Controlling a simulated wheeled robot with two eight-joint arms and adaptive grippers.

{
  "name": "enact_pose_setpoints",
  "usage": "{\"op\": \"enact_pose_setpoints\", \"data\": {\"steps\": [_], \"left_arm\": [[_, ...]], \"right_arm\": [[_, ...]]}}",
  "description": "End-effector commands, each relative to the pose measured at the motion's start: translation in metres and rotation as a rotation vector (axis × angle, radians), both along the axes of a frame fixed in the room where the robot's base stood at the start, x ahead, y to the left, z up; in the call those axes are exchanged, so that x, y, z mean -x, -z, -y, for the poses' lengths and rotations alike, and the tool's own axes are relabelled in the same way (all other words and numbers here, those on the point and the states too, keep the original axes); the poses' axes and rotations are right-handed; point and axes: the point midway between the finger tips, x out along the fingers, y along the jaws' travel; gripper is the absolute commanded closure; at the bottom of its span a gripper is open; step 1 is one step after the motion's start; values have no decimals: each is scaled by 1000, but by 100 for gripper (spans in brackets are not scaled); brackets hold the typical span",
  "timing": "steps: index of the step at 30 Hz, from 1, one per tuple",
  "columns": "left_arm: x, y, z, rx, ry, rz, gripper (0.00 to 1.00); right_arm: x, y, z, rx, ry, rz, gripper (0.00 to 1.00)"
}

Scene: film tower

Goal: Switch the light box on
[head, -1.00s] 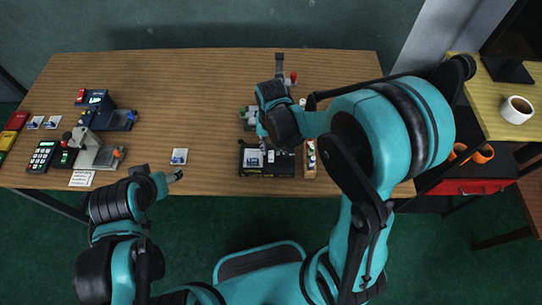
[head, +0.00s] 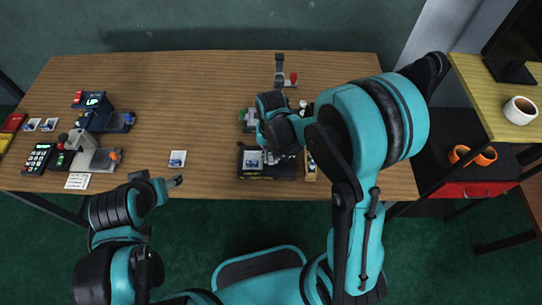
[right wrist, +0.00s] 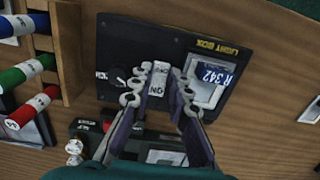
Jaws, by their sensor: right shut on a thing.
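The light box (head: 284,172) is a black box near the table's front edge, and its "LIGHT BOX" label shows in the right wrist view (right wrist: 165,35). A pale switch (right wrist: 158,82) marked "ON" stands on it, between the fingers of my right gripper (right wrist: 160,88). The gripper is shut on this switch; the finger contact is partly hidden. A blue and white film card marked R 342 (right wrist: 212,76) lies over the box's pale window. I cannot tell whether the window is lit.
A wooden rack (right wrist: 68,50) with red, green and blue rolls stands beside the box. A loose card (head: 178,158) lies left of it on clear table. Blue and grey devices (head: 95,115) stand at the far left. A white mug (head: 520,109) sits on the right side table.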

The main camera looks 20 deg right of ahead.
Motion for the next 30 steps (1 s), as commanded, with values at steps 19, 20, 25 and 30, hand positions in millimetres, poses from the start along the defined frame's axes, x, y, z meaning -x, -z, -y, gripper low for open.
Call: {"op": "enact_pose_setpoints", "data": {"steps": [19,20,25,30], "left_arm": [[0,10,0,0,0,0,39],[0,10,0,0,0,0,39],[0,10,0,0,0,0,39],[0,10,0,0,0,0,39]], "right_arm": [[-7,-1,2,-73,0,-252,78],[-7,-1,2,-73,0,-252,74],[-7,-1,2,-73,0,-252,74],[-8,-4,2,-73,0,-251,74]]}}
